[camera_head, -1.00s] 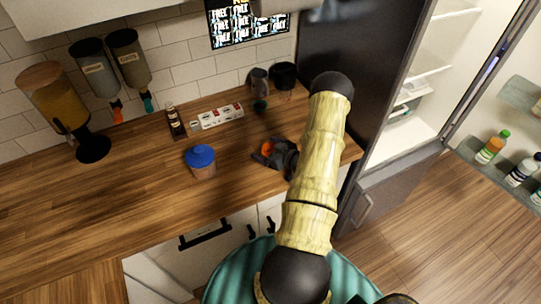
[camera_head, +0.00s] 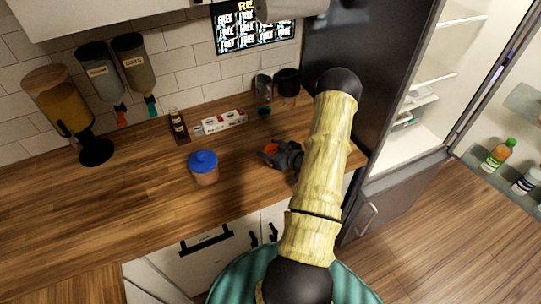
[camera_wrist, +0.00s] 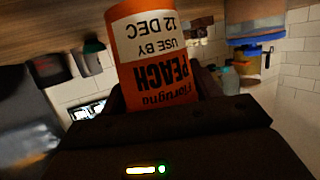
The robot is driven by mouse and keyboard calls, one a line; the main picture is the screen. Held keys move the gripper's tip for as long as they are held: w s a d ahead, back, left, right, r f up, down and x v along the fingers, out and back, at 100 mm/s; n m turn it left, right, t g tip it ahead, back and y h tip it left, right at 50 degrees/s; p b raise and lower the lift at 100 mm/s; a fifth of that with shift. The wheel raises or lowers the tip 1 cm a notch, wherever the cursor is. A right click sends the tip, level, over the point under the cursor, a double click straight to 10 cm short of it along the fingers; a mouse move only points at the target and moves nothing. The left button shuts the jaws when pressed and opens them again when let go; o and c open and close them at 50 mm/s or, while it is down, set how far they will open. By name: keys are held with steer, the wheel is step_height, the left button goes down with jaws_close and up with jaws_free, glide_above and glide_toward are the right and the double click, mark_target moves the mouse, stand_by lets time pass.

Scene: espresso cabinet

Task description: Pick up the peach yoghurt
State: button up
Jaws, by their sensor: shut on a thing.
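In the head view my dark gripper (camera_head: 272,154) is over the right part of the wooden counter, and only a small orange patch of the yoghurt (camera_head: 271,149) shows there. I cannot tell how far the pot is above the counter.
A blue-lidded jar (camera_head: 204,172) stands left of my gripper on the counter (camera_head: 130,195). Behind are a small bottle (camera_head: 178,125), a white box (camera_head: 222,121) and dark cups (camera_head: 287,84). Dispensers (camera_head: 62,100) stand at left. An open fridge (camera_head: 435,105) is at right.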

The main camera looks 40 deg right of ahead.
step_height(320, 180, up, 7)
steer(key=shift+b, duration=0.9)
steer(key=shift+w, duration=0.1)
